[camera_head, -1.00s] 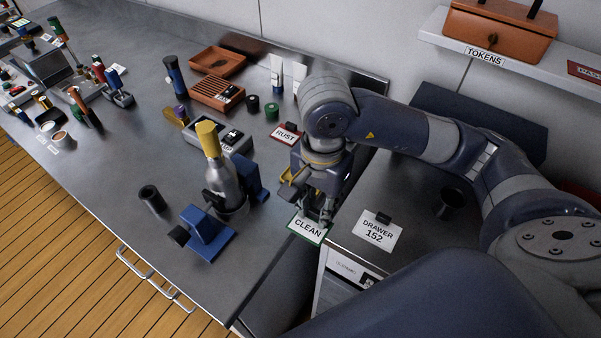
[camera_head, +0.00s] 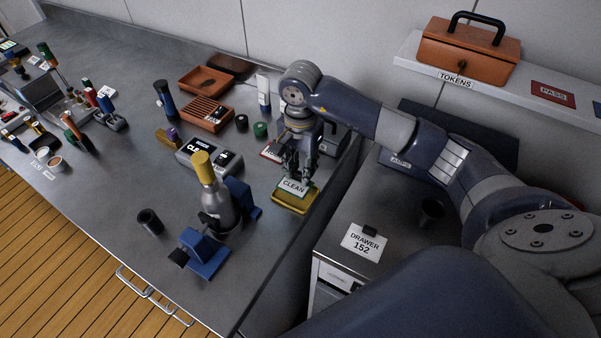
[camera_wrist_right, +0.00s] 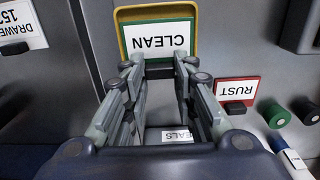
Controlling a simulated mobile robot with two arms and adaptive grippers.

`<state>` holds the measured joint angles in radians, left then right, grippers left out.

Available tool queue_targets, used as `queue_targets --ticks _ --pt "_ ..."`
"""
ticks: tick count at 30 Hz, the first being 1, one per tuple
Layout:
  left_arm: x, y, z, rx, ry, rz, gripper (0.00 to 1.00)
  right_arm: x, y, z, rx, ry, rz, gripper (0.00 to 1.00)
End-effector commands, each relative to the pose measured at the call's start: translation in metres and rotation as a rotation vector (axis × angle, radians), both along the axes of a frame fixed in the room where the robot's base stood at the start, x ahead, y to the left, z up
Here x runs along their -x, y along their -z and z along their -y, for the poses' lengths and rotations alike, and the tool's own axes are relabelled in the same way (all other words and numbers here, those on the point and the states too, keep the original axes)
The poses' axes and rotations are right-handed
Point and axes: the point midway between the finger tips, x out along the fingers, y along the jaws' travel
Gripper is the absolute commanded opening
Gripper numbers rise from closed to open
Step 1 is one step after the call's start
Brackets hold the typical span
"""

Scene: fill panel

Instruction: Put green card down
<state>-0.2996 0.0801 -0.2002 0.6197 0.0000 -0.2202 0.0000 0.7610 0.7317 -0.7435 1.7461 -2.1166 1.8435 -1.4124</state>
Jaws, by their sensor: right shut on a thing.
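The green-bordered card (camera_head: 293,187) reads CLEAN. It also shows upside down in the wrist view (camera_wrist_right: 160,40). My right gripper (camera_head: 304,183) is shut on the card's near edge, where a dark tab shows between the fingertips (camera_wrist_right: 160,70). The card is over a yellow tray (camera_head: 291,207) near the bench's right edge; the tray's rim frames it in the wrist view (camera_wrist_right: 121,38). I cannot tell whether the card touches the tray. My left gripper is not in view.
A red-bordered RUST card (camera_wrist_right: 238,88) lies beside the gripper. A bottle with a yellow cap (camera_head: 216,190) and a blue stand (camera_head: 207,252) stand left of the tray. Beyond the bench edge is a drawer cabinet with a DRAWER 152 card (camera_head: 365,241). The front bench is mostly clear.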

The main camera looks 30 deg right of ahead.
Motion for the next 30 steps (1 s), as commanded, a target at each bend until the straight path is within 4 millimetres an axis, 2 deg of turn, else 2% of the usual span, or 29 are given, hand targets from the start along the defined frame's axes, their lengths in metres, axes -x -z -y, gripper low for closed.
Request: queue_targets --ticks 4,8,20,21,23,30 --pt "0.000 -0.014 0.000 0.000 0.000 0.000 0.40 0.002 0.018 0.000 0.000 0.001 -0.008 0.08" --pt "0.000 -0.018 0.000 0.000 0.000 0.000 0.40 0.001 0.030 0.000 0.000 0.001 -0.004 0.08" --pt "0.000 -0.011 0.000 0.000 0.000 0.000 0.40 0.001 0.038 0.000 0.001 0.000 -0.001 0.08" --pt "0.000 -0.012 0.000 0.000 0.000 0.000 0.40 0.001 0.037 0.000 0.001 0.000 -0.001 0.30" --pt "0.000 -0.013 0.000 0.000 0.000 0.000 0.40 0.001 0.036 0.000 0.001 0.000 -0.002 0.44" --pt "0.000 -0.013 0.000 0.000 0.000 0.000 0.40 0.001 0.036 0.000 0.000 0.000 -0.002 0.46"
